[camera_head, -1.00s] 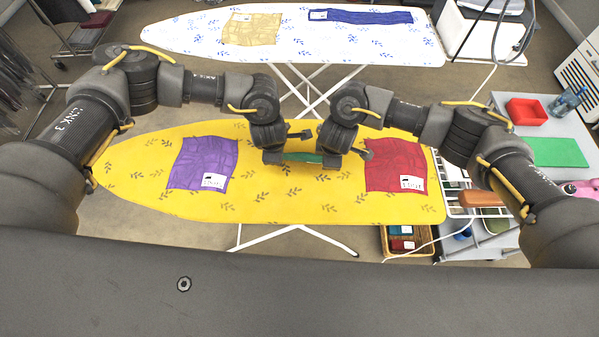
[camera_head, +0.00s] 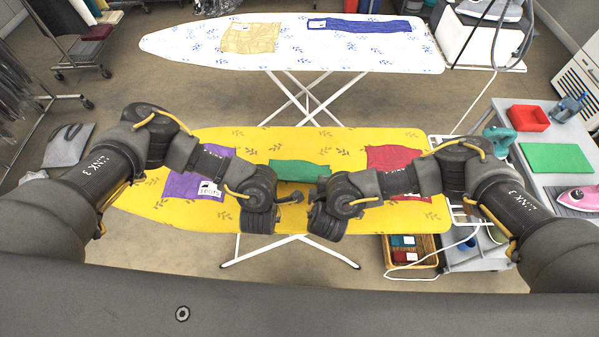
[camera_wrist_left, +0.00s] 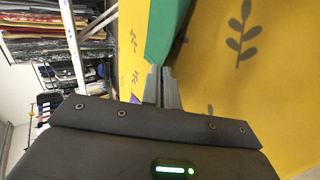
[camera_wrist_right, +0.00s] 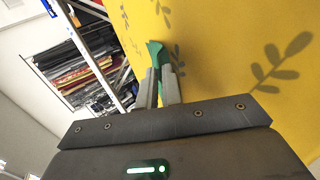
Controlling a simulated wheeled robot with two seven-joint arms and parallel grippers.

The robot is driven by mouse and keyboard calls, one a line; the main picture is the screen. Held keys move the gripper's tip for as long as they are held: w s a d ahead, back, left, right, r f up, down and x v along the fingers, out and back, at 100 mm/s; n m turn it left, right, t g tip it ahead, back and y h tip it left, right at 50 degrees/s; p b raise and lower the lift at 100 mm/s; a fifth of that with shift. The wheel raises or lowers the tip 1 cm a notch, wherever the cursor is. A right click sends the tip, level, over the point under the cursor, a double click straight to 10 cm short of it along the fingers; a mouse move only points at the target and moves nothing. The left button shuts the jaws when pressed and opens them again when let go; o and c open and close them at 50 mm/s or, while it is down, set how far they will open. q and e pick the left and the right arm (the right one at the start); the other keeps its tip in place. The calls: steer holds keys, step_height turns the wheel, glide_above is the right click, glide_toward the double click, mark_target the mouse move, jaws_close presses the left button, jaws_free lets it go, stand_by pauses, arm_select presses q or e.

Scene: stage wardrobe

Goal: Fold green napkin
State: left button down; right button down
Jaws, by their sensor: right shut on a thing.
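The green napkin (camera_head: 301,170) shows in the head view as a band over the middle of the yellow ironing board (camera_head: 335,142), its near part hidden by my wrists. My left gripper (camera_wrist_left: 160,72) is nearly closed, with napkin cloth (camera_wrist_left: 166,30) narrowing into its tips, so it looks shut on the napkin. My right gripper (camera_wrist_right: 160,72) is shut on a bit of the napkin (camera_wrist_right: 155,52), which shows between its fingers. In the head view both wrists are close together at the board's near edge, with the fingertips mostly hidden.
A purple cloth (camera_head: 180,186) lies left and a red cloth (camera_head: 392,158) right on the board, both partly covered by my arms. A white ironing board (camera_head: 200,42) stands behind.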

arm_select(q)
steer(key=shift+s+d, duration=0.1)
steer(key=shift+d, duration=0.05)
arm_select(e)
steer(key=shift+s+d, duration=0.1)
steer(key=shift+d, duration=0.1)
arm_select(q)
steer(key=c, duration=2)
jaws_free()
arm_select(e)
steer(key=c, duration=1.8)
jaws_free()
steer(key=shift+a, duration=0.1)
steer(key=shift+c, duration=0.2)
arm_select(q)
steer(key=o, duration=0.5)
arm_select(e)
steer(key=o, duration=0.5)
arm_select(q)
steer(key=shift+o, duration=0.9)
steer(key=shift+s, duration=0.1)
